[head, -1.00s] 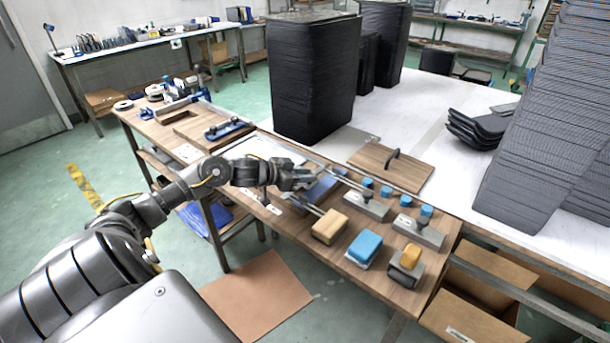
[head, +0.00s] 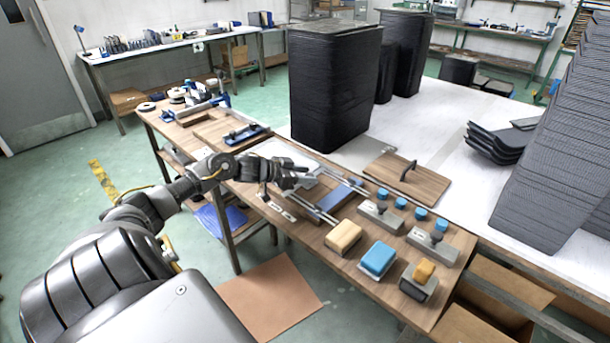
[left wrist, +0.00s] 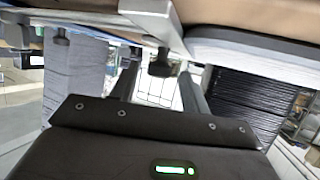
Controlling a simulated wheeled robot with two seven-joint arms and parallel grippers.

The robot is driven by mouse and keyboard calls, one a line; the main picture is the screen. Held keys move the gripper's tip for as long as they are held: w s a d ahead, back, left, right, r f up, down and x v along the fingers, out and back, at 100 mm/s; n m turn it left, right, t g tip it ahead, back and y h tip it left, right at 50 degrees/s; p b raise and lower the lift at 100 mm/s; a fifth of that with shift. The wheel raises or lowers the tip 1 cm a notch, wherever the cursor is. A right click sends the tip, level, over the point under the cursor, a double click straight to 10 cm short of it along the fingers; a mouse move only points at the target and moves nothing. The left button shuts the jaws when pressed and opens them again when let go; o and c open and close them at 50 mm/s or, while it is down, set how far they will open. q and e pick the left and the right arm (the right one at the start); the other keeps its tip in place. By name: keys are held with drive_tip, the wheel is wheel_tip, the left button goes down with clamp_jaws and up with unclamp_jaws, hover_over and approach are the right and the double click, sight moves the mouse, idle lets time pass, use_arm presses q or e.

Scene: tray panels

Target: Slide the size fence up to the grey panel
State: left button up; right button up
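My left gripper (head: 303,180) reaches over the bench and its fingertips are at the pale metal size fence (head: 307,183), which it partly hides. The fence sits across two metal rails. In the left wrist view the gripper's fingers (left wrist: 160,88) are apart, with a dark knob (left wrist: 160,63) under the fence's metal bar (left wrist: 153,14) showing between them; I cannot tell whether they touch it. The light grey panel (head: 281,149) lies flat behind the gripper, on the far side of the fence; its edge shows in the wrist view (left wrist: 250,50). My right gripper is out of view.
A blue panel (head: 338,199) lies between the rails. Yellow (head: 343,236), blue (head: 378,260) and orange-topped (head: 420,278) blocks stand at the near right. A handled wooden board (head: 408,182) and tall black tray stack (head: 334,90) stand behind.

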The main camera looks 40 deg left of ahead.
use_arm(q)
drive_tip(key=shift+s+a+r, duration=0.1)
drive_tip(key=shift+s+a, duration=0.1)
drive_tip(key=shift+s, duration=0.3)
drive_tip(key=v, duration=0.8)
drive_tip(key=shift+r+p, duration=0.1)
drive_tip(key=shift+p, duration=0.2)
drive_tip(key=shift+v, duration=0.85)
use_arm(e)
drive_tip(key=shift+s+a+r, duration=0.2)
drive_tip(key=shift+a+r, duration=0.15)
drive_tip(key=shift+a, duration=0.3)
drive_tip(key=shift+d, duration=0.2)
